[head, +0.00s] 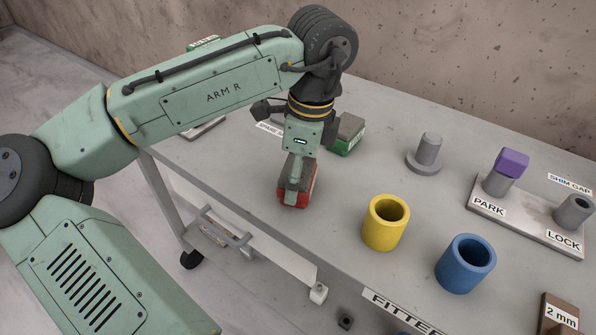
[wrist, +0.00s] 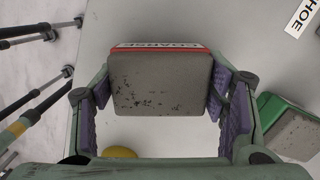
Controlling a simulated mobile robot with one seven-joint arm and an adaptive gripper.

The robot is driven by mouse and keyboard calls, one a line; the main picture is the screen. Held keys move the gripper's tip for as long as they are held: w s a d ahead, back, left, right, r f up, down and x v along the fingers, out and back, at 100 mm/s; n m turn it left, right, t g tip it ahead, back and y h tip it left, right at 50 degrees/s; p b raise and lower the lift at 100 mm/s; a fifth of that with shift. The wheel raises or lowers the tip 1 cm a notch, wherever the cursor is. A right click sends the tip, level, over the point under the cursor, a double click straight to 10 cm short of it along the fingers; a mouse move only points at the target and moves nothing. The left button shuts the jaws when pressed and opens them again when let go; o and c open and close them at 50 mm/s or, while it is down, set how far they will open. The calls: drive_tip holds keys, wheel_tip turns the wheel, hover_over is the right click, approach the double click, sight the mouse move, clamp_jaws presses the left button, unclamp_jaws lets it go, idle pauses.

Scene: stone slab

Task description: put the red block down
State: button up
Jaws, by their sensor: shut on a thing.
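The red block (head: 298,196) is in my gripper (head: 299,182), which points down over the left part of the grey slab. In the wrist view the block (wrist: 162,82) shows a speckled grey face, a red edge and a label reading "COARSE". The purple-padded fingers of my gripper (wrist: 163,98) are on its left and right sides. The block is at or just above the slab surface; I cannot tell if it touches. My fingers hide part of it in the head view.
A green block with a grey top (head: 347,135) stands just behind and right of my gripper. A yellow cup (head: 386,222) and blue cup (head: 465,263) stand to the right. A grey flanged post (head: 427,153) and the PARK/LOCK plate (head: 520,222) with a purple piece (head: 511,162) are farther right.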

sight(307, 170)
drive_tip(key=shift+f, duration=0.1)
drive_tip(key=o, duration=1.4)
drive_tip(key=r, duration=0.4)
drive_tip(key=d+r, duration=0.1)
drive_tip(key=r, duration=0.7)
drive_tip(key=shift+s+d+r, duration=0.1)
drive_tip(key=shift+s+d, duration=0.05)
drive_tip(key=shift+d, duration=0.05)
